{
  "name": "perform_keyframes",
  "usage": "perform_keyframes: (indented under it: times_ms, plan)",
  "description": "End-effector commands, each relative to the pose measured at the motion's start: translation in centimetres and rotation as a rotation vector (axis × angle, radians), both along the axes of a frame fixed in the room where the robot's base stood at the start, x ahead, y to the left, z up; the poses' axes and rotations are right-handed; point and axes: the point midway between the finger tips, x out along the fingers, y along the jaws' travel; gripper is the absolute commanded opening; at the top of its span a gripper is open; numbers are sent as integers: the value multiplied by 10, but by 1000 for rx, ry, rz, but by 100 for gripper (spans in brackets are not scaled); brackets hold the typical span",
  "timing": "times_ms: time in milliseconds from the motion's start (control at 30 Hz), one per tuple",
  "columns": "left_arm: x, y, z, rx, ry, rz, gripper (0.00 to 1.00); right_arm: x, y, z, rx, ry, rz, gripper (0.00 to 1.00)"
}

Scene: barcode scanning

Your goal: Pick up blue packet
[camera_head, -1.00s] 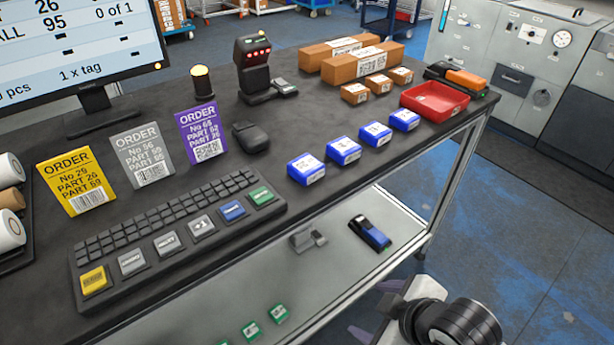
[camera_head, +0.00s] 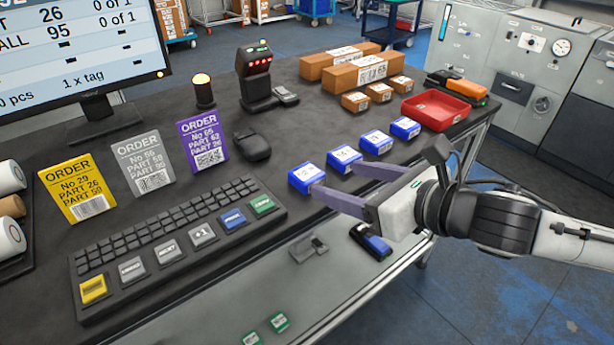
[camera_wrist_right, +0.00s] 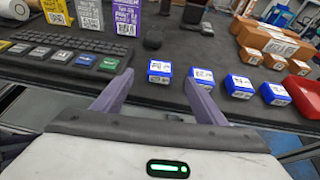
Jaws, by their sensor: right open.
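Several small blue packets with white labels lie in a row near the table's right edge. In the head view they are the nearest packet (camera_head: 307,177), a second packet (camera_head: 344,158), a third packet (camera_head: 376,142) and the far packet (camera_head: 405,127). My right gripper (camera_head: 334,182) is open and empty, its purple fingers reaching over the table edge close to the two nearest packets. In the right wrist view the nearest packet (camera_wrist_right: 159,72) shows ahead between the fingers, and the second packet (camera_wrist_right: 201,79) shows behind the right fingertip. My left gripper is out of view.
A red tray (camera_head: 436,109) stands beyond the packets, near several small brown boxes (camera_head: 380,92) and long cartons (camera_head: 366,70). A keyboard (camera_head: 170,240), a black mouse (camera_head: 252,145) and a scanner (camera_head: 256,75) share the table. A lower shelf holds a blue-black device (camera_head: 371,241).

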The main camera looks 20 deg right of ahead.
Motion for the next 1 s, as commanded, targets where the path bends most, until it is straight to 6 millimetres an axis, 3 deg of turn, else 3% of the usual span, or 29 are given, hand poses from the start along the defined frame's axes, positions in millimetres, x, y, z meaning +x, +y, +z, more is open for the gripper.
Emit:
perform_keyframes:
  times_ms: [733, 1000]
  plan:
    - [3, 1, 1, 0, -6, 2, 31, 71, 29, -39, 5, 2, -1, 66]
    - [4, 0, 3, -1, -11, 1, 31, 80, 33, -43, 0, 2, 1, 66]
